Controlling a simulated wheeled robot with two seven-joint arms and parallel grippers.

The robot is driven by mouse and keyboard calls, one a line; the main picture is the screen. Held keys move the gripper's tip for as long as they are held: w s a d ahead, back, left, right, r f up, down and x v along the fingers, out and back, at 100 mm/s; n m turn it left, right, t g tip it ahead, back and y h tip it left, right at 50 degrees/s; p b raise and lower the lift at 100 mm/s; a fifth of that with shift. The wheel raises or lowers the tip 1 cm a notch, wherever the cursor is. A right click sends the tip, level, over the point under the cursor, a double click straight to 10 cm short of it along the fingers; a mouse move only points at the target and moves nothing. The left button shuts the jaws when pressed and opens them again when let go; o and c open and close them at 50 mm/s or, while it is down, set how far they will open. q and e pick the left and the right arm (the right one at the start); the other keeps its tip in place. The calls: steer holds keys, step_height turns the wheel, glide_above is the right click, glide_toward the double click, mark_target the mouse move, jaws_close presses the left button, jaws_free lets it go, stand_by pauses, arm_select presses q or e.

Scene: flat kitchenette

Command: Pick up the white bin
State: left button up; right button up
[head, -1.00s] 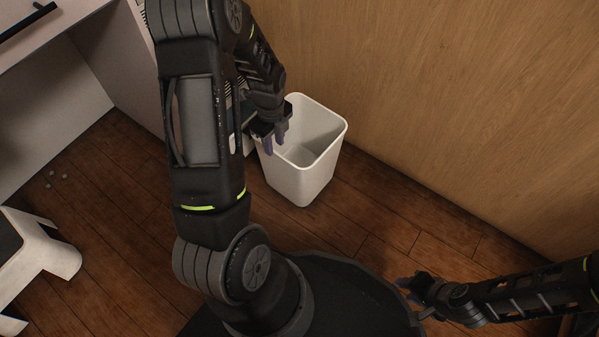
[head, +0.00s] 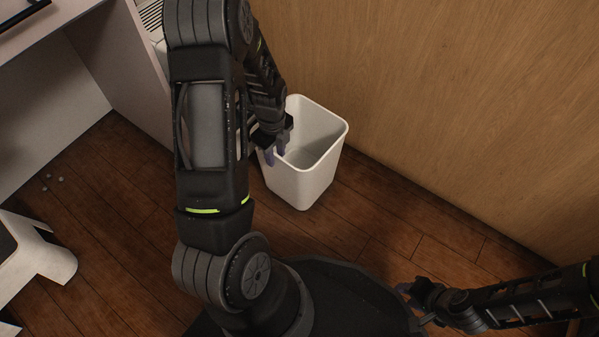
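The white bin (head: 306,188) stands upright and open-topped on the wooden floor, against the wood panel. It looks empty, though part of its inside is hidden. My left gripper (head: 275,155) points down at the bin's left rim corner. My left arm hides the bin's far left side. My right gripper (head: 408,292) is low at the right, away from the bin, and its fingers are too dark and small to read.
The wood panel (head: 430,90) rises close behind and right of the bin. A white cabinet (head: 125,110) stands at the left, and a white stool (head: 45,255) at the lower left. Small pale bits (head: 52,178) lie on the floor. The floor right of the bin is clear.

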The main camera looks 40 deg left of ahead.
mark_target(276, 162)
arm_select(q)
step_height(276, 162, down, 4)
steer(key=shift+r+b, duration=0.25)
steer(key=shift+b, duration=0.35)
steer(key=shift+r, duration=0.1)
steer(key=shift+c, duration=0.5)
jaws_close()
stand_by(0.7)
